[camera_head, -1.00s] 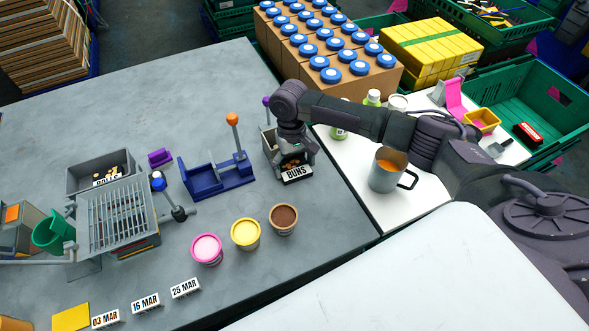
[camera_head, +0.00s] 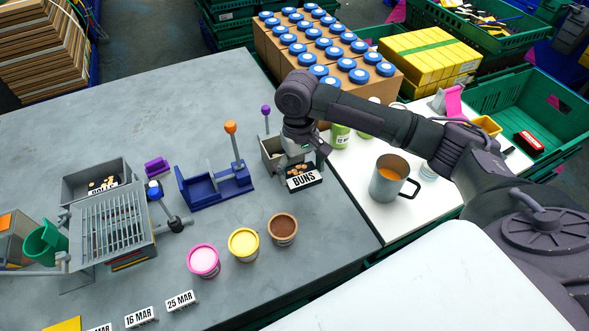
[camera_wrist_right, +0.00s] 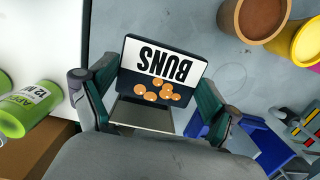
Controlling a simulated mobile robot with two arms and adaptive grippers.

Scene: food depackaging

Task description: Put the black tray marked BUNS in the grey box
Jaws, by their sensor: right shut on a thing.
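The black tray marked BUNS (camera_head: 303,180) has a white label on its front and sits at the mouth of a small grey unit with a purple-knobbed lever (camera_head: 270,150). My right gripper (camera_head: 306,160) is shut on the tray from above. In the right wrist view the tray (camera_wrist_right: 190,74) lies between the fingers (camera_wrist_right: 155,105), with several orange-brown round pieces in it. A grey box (camera_head: 122,166) at the left holds a tray with a partly hidden label and round pieces. My left gripper is not in view.
A blue lever press (camera_head: 215,185) stands between the grey unit and the grey box. Three cups, pink (camera_head: 203,262), yellow (camera_head: 243,245) and brown (camera_head: 283,229), stand in front. A slatted grey rack (camera_head: 112,225) adjoins the box. A metal mug (camera_head: 392,178) stands right.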

